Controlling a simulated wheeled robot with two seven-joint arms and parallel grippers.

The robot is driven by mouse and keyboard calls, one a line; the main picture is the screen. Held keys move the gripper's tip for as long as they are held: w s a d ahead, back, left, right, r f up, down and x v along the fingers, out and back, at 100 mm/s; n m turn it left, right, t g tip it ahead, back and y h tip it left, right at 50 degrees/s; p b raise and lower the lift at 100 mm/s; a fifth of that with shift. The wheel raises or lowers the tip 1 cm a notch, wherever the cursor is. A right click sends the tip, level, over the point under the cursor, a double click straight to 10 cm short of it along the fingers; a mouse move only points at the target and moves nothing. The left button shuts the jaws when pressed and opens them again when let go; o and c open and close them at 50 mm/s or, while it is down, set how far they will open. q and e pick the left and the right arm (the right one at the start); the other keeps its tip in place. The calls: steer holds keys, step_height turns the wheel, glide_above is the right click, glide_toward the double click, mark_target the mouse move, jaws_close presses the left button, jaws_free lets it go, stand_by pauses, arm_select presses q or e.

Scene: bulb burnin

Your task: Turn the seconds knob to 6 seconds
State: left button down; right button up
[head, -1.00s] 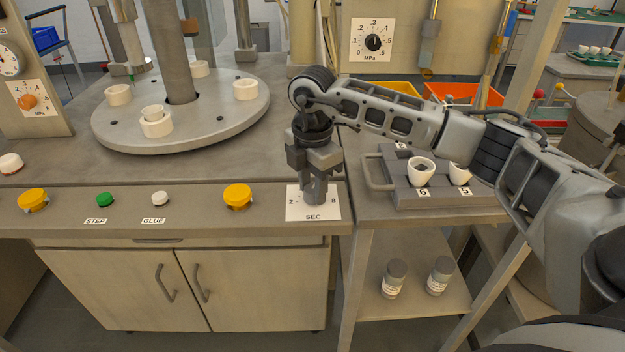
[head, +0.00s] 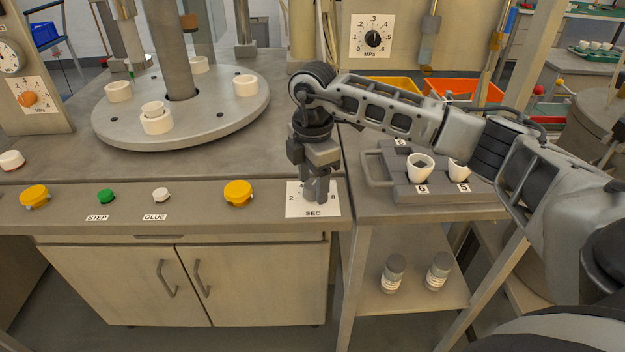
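The seconds dial is a white plate marked SEC (head: 298,208) on the sloped front panel, with a 2 showing at its left and an 8 at its right. My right gripper (head: 316,196) points down over the middle of this plate, at the knob. The knob and its pointer are hidden behind the fingers, so the setting cannot be read. I cannot tell whether the fingers are closed on the knob or only around it. My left gripper is not in view.
Left of the dial on the panel are a yellow button (head: 238,193), the white GLUE button (head: 160,194) and the green STEP button (head: 106,196). A grey tray (head: 440,194) with white cups stands on the side table. A round turntable (head: 200,130) is behind.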

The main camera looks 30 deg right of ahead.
mark_target(313, 184)
step_height(313, 184, up, 16)
steer(key=shift+p, duration=0.3)
stand_by(0.3)
steer(key=shift+f, duration=0.1)
stand_by(0.4)
